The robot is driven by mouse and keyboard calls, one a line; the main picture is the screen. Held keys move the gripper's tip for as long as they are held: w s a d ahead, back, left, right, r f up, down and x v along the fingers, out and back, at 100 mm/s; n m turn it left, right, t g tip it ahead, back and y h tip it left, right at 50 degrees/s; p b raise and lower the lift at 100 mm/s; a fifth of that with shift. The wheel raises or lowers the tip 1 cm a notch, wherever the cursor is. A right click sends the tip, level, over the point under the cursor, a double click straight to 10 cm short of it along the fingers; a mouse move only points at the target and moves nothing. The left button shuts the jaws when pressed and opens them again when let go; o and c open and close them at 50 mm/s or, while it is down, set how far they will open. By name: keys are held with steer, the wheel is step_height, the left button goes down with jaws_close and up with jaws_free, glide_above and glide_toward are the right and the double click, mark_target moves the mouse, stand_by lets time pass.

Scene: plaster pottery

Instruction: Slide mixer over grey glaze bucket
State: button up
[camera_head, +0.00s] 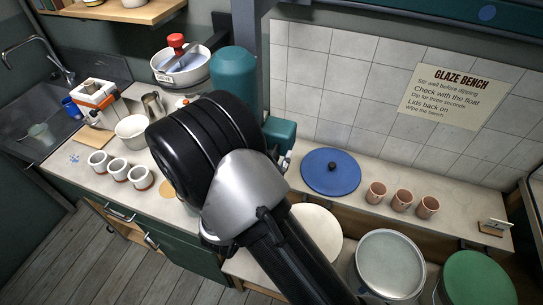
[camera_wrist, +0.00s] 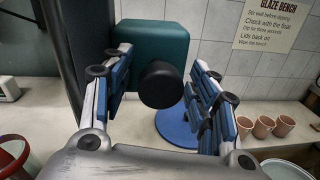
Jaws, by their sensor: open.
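The mixer is a teal unit; its rounded body (camera_head: 234,76) stands beside a dark upright post in the head view, with a teal box (camera_head: 279,133) lower down. In the wrist view the teal box (camera_wrist: 150,42) fills the upper middle, and a black round knob (camera_wrist: 160,84) faces me. My gripper (camera_wrist: 160,62) is open, its blue-padded fingers at either side of the knob; contact cannot be told. The grey glaze bucket (camera_head: 390,264) is at the lower right, between a cream round top (camera_head: 315,228) and a green one (camera_head: 477,279).
A blue lid (camera_head: 331,171) lies on the back ledge, with three terracotta cups (camera_head: 402,200) to its right. White cups (camera_head: 120,170), a bowl (camera_head: 131,130) and a basin with a red-handled item (camera_head: 181,66) stand on the left counter. A sign (camera_head: 459,89) hangs on the tiles.

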jaws_close()
stand_by(0.7)
